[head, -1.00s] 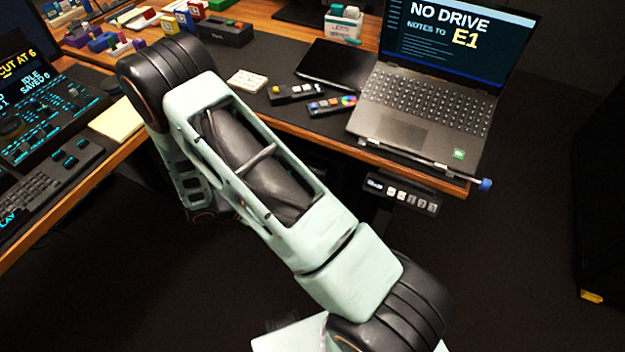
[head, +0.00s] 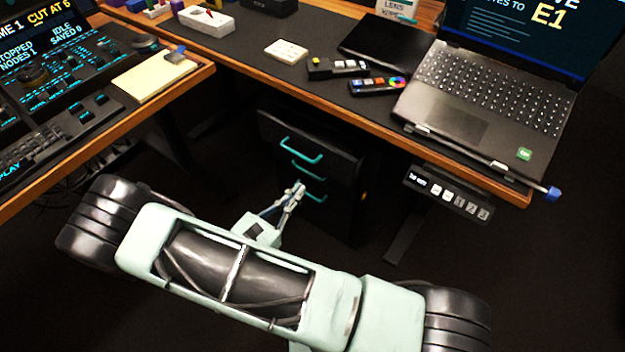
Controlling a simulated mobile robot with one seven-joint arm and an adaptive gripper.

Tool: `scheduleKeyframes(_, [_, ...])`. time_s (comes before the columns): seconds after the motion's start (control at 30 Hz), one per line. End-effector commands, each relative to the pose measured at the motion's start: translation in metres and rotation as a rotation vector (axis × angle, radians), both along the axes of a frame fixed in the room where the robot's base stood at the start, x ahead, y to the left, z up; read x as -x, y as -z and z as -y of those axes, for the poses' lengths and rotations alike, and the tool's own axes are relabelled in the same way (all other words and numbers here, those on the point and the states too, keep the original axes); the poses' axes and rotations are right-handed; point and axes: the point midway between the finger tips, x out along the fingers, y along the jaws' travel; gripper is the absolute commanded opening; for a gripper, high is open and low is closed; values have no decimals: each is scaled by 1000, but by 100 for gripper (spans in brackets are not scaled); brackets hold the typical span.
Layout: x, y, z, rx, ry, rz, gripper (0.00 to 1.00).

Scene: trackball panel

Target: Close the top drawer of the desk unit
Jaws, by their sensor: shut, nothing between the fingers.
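The desk unit (head: 345,215) is a dark cabinet under the desk, with teal handles one above another. Its top drawer (head: 330,162) has a teal handle (head: 300,150), and its front appears to stand out past the drawers below. How far it is out is hard to tell in the dark. My gripper (head: 299,187) is shut and empty. In the picture it lies just below the top handle, overlapping the area of the lower handles. I cannot tell whether it touches the unit.
The desktop (head: 350,122) above the unit carries a laptop (head: 485,100), a black tablet (head: 385,45) and small remotes (head: 375,86). A control panel (head: 504,194) hangs under its front edge. A side desk with a console and yellow notepad (head: 155,78) is at left. Dark floor lies between.

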Motion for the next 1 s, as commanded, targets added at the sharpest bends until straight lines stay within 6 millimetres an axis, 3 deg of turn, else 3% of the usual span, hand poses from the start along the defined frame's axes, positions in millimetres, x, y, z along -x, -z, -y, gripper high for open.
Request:
scheduleKeyframes(0.5, [-81, 2, 65, 0, 6, -1, 0])
scheduleKeyframes(0.7, [-97, 1, 77, 0, 5, -2, 0])
scheduleKeyframes(1.0, [-101, 0, 79, -1, 3, -3, 0])
